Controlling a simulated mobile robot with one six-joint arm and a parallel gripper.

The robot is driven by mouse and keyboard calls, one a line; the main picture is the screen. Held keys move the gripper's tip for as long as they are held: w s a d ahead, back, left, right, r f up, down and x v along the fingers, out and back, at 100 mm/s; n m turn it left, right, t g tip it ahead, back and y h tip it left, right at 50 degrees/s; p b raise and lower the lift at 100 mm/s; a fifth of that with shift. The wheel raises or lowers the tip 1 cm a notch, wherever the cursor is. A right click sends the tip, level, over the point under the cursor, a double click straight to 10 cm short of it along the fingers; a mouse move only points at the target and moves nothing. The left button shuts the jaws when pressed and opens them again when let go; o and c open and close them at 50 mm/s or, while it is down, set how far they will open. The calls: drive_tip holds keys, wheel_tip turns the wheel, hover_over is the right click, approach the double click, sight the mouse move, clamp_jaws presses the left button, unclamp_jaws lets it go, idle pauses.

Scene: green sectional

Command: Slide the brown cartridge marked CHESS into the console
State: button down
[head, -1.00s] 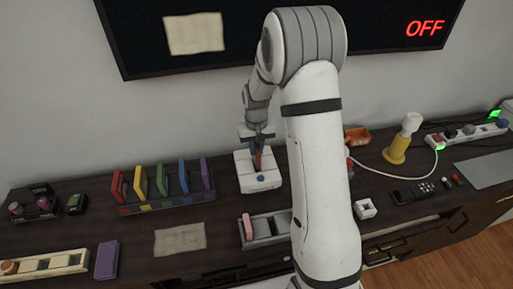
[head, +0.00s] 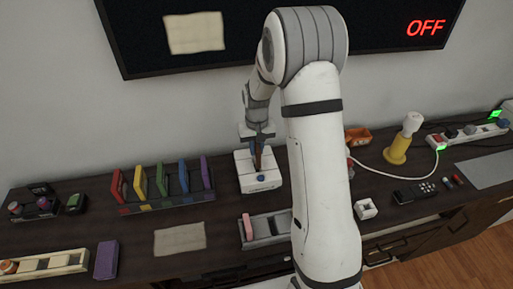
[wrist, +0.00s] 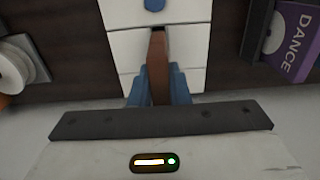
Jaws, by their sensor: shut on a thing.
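The brown cartridge (wrist: 158,66) is between the two blue fingers of my gripper (wrist: 158,88), which is shut on it. No marking on it can be read from here. The white console (wrist: 190,48) lies beneath, with a dark slot at the cartridge's far end in the wrist view. The cartridge stands over the slot line; how deep it sits cannot be told. In the head view, my gripper (head: 257,146) is over the console (head: 262,183), with a sliver of the cartridge (head: 258,161) showing between them. A blue button (wrist: 154,4) is on the console.
A rack (head: 165,205) of coloured cartridges stands left of the console; a purple DANCE cartridge (wrist: 292,38) shows in the wrist view. A grey holder with a pink cartridge (head: 248,226) is in front. The wall screen (head: 350,40) reads OFF.

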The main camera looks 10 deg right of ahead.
sight(257, 157)
drive_tip(key=shift+f+b, duration=1.9)
drive_tip(key=shift+f, duration=0.7)
drive_tip(key=c, duration=1.3)
unclamp_jaws()
drive_tip(key=shift+r, duration=0.1)
wheel_tip(257, 157, up, 8)
drive_tip(key=shift+f, duration=0.15)
